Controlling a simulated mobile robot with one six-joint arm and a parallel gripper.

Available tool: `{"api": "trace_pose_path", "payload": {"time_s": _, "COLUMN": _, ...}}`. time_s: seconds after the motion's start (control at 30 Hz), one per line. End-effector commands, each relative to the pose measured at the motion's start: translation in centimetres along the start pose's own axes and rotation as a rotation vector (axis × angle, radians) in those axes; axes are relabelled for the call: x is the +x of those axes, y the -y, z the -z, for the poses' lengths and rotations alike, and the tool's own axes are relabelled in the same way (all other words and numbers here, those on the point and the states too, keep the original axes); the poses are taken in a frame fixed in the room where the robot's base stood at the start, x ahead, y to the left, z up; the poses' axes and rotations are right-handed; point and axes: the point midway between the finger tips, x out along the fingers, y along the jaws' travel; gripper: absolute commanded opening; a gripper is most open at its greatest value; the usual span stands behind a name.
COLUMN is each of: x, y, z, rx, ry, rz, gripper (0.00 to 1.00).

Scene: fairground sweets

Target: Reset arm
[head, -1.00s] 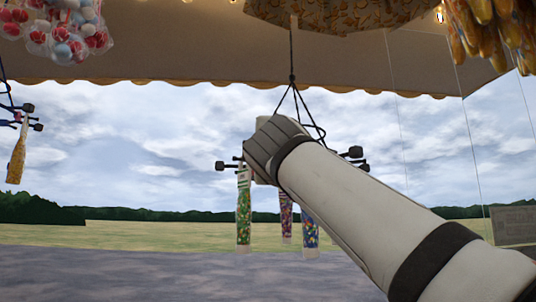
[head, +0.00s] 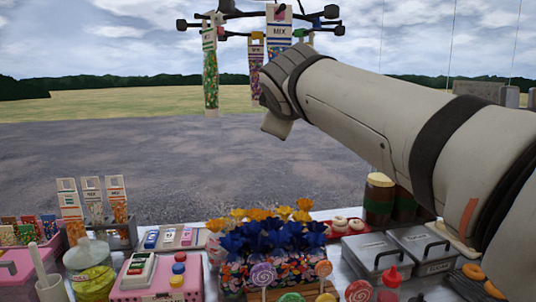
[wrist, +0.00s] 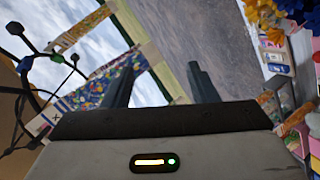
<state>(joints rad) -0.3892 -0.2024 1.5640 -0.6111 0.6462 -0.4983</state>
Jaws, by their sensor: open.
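My gripper (wrist: 160,88) shows in the wrist view with its two dark fingers apart and nothing between them. Its fingertips are not visible in the head view, where my pale arm reaches in from the right. A hanging rack (head: 260,22) with dark arms carries bags of coloured sweets. A bag of green sweets (head: 210,75) hangs left of my arm's end, and a bag marked MIX (head: 279,35) hangs just above and behind it. In the wrist view, a bag of multicoloured sweets (wrist: 105,82) lies close beside the left finger; I cannot tell whether they touch.
The counter below holds blue flower-topped sweet bags (head: 262,245), a pink box (head: 155,285), lidded metal containers (head: 372,252), lollipops (head: 263,274) and dark jars (head: 379,198). Bare paved ground (head: 120,150) lies beyond the counter.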

Motion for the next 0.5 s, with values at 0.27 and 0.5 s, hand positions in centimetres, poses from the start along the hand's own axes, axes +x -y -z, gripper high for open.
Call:
{"api": "trace_pose_path", "payload": {"time_s": 0.27, "x": -2.3, "y": 12.6, "z": -15.4, "rx": 0.470, "ry": 0.407, "rz": 0.334, "gripper": 0.53}}
{"api": "trace_pose_path", "payload": {"time_s": 0.5, "x": -9.0, "y": 23.8, "z": -24.0, "rx": 0.860, "ry": 0.756, "rz": 0.509, "gripper": 0.53}}
